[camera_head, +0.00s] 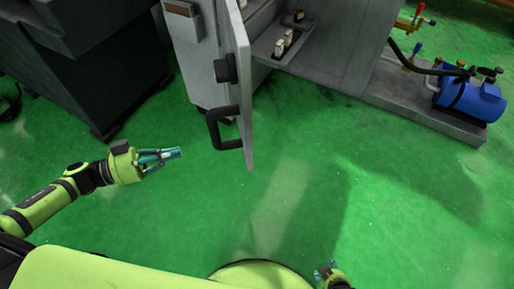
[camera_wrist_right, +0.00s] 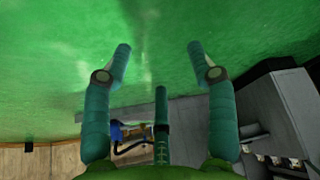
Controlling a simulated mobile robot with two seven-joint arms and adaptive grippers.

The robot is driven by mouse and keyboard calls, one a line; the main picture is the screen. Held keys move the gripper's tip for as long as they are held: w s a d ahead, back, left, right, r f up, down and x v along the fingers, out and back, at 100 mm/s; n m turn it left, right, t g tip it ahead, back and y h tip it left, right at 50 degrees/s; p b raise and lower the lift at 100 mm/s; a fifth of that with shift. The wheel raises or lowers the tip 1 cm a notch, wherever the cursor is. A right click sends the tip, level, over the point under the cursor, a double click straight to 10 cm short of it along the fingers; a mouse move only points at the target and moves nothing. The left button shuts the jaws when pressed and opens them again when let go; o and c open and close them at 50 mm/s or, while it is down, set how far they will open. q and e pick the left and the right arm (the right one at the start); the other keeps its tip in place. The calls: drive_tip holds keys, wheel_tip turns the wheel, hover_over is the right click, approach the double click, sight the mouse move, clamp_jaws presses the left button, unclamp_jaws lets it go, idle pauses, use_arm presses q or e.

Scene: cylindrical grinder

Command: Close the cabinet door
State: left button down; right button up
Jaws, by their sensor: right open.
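The grey cabinet door (camera_head: 243,90) stands open in the head view, swung out from the cabinet (camera_head: 325,40) and seen nearly edge-on. Its black handle (camera_head: 212,130) is on the door's left face, low near the free edge. My left gripper (camera_head: 178,153) is left of the handle and a little below it in the picture, apart from the door. Its teal fingers look close together, and nothing shows between them. My right gripper (camera_head: 325,270) is at the bottom edge, far from the door. In the right wrist view its fingers (camera_wrist_right: 159,60) are spread and empty.
Small parts (camera_head: 285,42) sit on a shelf inside the cabinet. A blue motor or pump (camera_head: 470,98) stands on a grey base at the right. A dark machine housing (camera_head: 80,70) stands at the upper left. The green floor before the door is clear.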

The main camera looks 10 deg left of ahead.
use_arm(q)
drive_tip(key=w+d+r+m+g+h, duration=0.1)
drive_tip(key=w+d+g, duration=0.1)
drive_tip(key=d, duration=1.2)
drive_tip(key=shift+w+d+r+p, duration=0.3)
drive_tip(key=shift+w+d+p, duration=0.05)
drive_tip(key=shift+w, duration=0.35)
use_arm(e)
drive_tip(key=shift+s+d+f, duration=0.1)
drive_tip(key=shift+s+d, duration=0.15)
drive_tip(key=shift+s, duration=0.2)
use_arm(q)
drive_tip(key=shift+d, duration=0.1)
